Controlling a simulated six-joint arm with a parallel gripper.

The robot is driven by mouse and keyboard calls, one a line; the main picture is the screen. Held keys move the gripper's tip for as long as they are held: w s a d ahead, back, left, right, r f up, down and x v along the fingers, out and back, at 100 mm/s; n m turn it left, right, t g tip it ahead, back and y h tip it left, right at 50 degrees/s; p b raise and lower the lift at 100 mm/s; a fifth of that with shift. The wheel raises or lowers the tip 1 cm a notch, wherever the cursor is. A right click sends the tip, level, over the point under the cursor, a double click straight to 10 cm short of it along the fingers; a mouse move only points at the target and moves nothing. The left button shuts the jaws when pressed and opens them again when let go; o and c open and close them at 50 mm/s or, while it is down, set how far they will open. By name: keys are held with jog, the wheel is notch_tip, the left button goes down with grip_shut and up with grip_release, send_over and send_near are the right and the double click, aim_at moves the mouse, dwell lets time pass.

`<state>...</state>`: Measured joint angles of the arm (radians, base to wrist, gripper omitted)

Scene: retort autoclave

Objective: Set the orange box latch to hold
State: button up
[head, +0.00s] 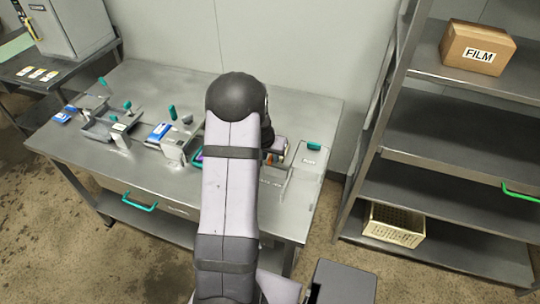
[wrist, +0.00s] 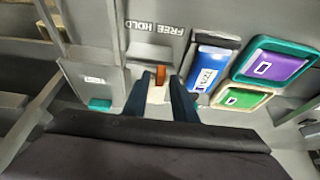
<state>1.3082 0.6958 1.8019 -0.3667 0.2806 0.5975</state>
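The orange latch (wrist: 161,75) is a small upright tab in the wrist view. A pale piece shows between the fingers. In the head view my arm covers the gripper and most of the box. I cannot tell which position the latch is in.
Beside the box are a blue pouch (wrist: 205,68) and trays with a purple pouch (wrist: 275,62) and a green pouch (wrist: 240,97). A teal handle (wrist: 99,104) lies on the other side. A shelf rack (head: 450,130) with a FILM box (head: 478,48) stands right of the steel table (head: 180,83).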

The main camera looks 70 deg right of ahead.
grip_shut()
jog(key=shift+s+p, duration=0.65)
jog(key=shift+s, duration=1.35)
jog(key=shift+w, duration=0.1)
jog(key=shift+o, duration=1.4)
grip_release()
jog(key=shift+r, duration=0.1)
jog(key=b+v, duration=0.1)
jog(key=v, duration=0.6)
jog(key=shift+b, duration=0.4)
